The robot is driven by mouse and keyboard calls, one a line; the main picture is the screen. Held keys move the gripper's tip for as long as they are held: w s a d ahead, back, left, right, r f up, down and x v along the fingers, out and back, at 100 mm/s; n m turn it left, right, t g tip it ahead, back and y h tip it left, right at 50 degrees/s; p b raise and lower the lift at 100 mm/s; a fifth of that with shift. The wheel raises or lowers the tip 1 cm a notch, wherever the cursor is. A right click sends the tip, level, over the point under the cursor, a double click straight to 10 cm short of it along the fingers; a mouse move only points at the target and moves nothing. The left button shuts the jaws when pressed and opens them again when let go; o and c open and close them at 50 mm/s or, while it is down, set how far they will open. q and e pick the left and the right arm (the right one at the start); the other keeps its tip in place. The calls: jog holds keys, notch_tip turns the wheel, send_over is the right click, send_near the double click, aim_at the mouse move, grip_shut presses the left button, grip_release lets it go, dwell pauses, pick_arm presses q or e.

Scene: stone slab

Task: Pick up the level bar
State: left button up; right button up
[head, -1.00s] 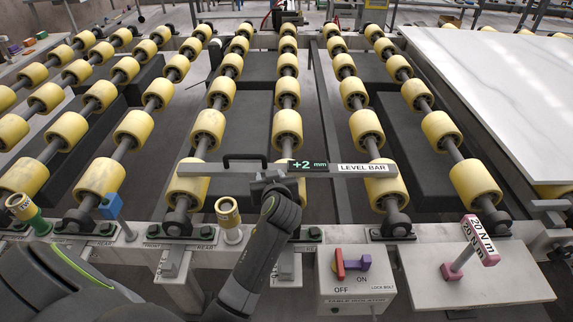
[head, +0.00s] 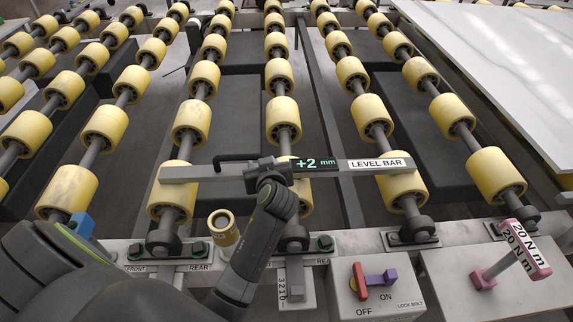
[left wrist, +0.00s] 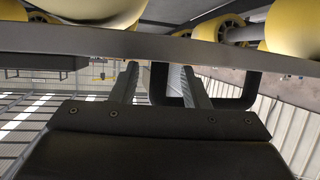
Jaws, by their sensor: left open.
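The level bar (head: 205,173) is a long grey bar with a black handle (head: 232,157), a "+2 mm" display and a white "LEVEL BAR" label. It lies across several yellow rollers in the head view. My left gripper (head: 262,163) is at the bar's middle, over the right end of the handle. In the left wrist view, the bar (left wrist: 110,45) crosses in front of the two spread fingers, and the handle (left wrist: 252,92) shows beside and behind the right finger. One handle leg appears between the fingers. Contact cannot be told. My right gripper is out of view.
A frame rail with bolted brackets runs along the front. A switch box (head: 345,300) with a red and purple knob and a "20 N m" torque tool (head: 515,255) are at the lower right. A yellow-ringed post (head: 222,228) stands near my arm. A white slab (head: 500,70) lies right.

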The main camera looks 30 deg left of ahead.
pick_arm(q)
jog(key=shift+s+d+r, duration=0.1)
jog(key=shift+s+d, duration=0.05)
jog(key=shift+s+d+r, duration=0.15)
jog(key=shift+d+r, duration=0.05)
jog(key=shift+d, duration=0.05)
jog(key=shift+c, duration=0.3)
jog(key=shift+s+d, duration=0.1)
jog(key=shift+c, duration=2.4)
jog(key=shift+f, duration=0.1)
grip_shut()
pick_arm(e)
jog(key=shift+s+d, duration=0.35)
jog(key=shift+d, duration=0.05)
pick_arm(q)
jog(key=shift+r, duration=0.2)
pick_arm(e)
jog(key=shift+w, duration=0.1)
